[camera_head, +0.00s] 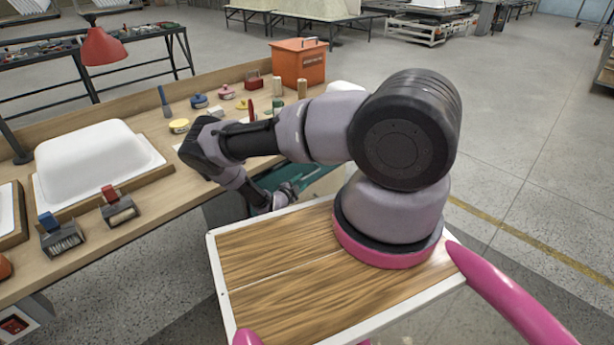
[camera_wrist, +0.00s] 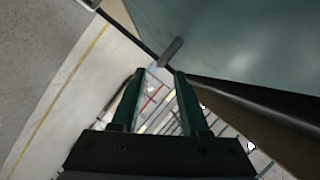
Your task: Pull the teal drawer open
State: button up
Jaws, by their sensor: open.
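The teal drawer (camera_head: 300,174) shows only in part in the head view, below the workbench edge and behind my arm. In the wrist view a broad teal face (camera_wrist: 235,40) fills the upper right. A short grey bar, seemingly its handle (camera_wrist: 172,51), sticks out from the lower left of that face. My gripper (camera_wrist: 158,74) is open, with two dark green fingers and nothing held. The bar appears just beyond the fingertips, closer to the right finger; I see no clear contact. In the head view my gripper (camera_head: 278,198) is small and partly hidden near the drawer.
The wooden workbench (camera_head: 160,215) holds a white tub shell (camera_head: 90,160), an orange box (camera_head: 299,62), brushes and several small items. A dark edge (camera_wrist: 250,100) runs beside the teal face in the wrist view. Open concrete floor (camera_head: 540,150) lies to the right.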

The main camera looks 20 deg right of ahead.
aim_at(308, 176)
jog(key=x, duration=0.6)
jog(key=shift+w+d+f, duration=0.1)
jog(key=shift+w+d, duration=0.15)
grip_shut()
dwell(1.2)
